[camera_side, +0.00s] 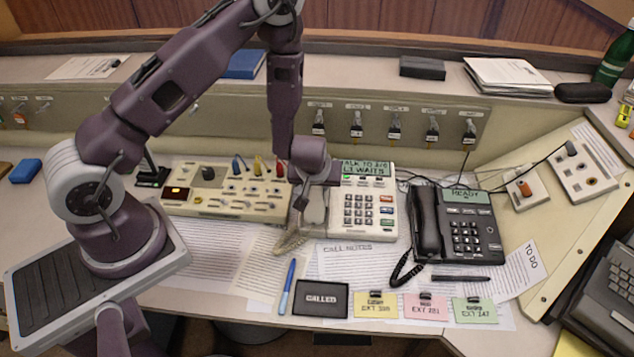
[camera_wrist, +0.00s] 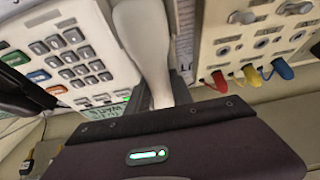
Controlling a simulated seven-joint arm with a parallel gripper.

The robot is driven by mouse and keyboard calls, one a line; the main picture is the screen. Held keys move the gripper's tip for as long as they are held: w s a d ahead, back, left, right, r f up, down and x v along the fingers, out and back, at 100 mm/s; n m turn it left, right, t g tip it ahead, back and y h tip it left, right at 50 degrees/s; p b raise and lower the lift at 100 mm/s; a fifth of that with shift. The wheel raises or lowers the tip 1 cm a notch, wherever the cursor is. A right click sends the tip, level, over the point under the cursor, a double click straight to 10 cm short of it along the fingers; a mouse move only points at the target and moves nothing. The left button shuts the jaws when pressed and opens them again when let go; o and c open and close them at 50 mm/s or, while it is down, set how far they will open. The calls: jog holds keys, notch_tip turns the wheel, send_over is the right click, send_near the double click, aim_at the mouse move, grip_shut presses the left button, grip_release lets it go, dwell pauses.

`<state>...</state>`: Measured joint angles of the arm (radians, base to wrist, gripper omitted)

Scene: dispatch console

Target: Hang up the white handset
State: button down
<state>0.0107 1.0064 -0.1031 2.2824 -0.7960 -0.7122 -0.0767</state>
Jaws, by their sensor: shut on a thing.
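The white handset (camera_side: 315,207) stands out at the left side of the white desk phone (camera_side: 362,205), and its cord runs down to the left onto the papers. My gripper (camera_side: 318,186) is shut on the handset from above, near its far end. In the wrist view the handset (camera_wrist: 146,42) runs from the top edge down into my gripper (camera_wrist: 163,98), with the phone's keypad (camera_wrist: 70,58) to its left. I cannot tell whether the handset touches the cradle; the arm and handset hide that part. The phone's display reads "TALK TO 2/6 L1 WAITS".
A beige switch panel (camera_side: 228,191) with coloured levers is close on the left. A black phone (camera_side: 470,225) with its handset on it stands to the right. Papers, a blue pen (camera_side: 287,287), a "CALLED" tray (camera_side: 321,298) and coloured notes lie in front.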

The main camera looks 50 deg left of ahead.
jog(key=shift+f, duration=0.25)
dwell(0.6)
jog(key=shift+s+f, duration=0.1)
jog(key=shift+s, duration=0.05)
dwell(0.8)
jog(key=c, duration=1.1)
grip_release()
jog(key=shift+a, duration=0.1)
jog(key=c, duration=0.3)
jog(key=shift+o, duration=1.1)
jog(key=shift+s, duration=0.1)
jog(key=shift+o, duration=0.5)
jog(key=shift+r, duration=0.2)
jog(key=shift+s+d+r, duration=0.1)
jog(key=shift+d+r, duration=0.05)
jog(key=shift+r, duration=0.95)
jog(key=shift+s+d+r, duration=0.1)
jog(key=shift+d+r, duration=0.05)
jog(key=shift+r, duration=1)
jog(key=shift+d+r, duration=0.15)
jog(key=shift+r, duration=0.95)
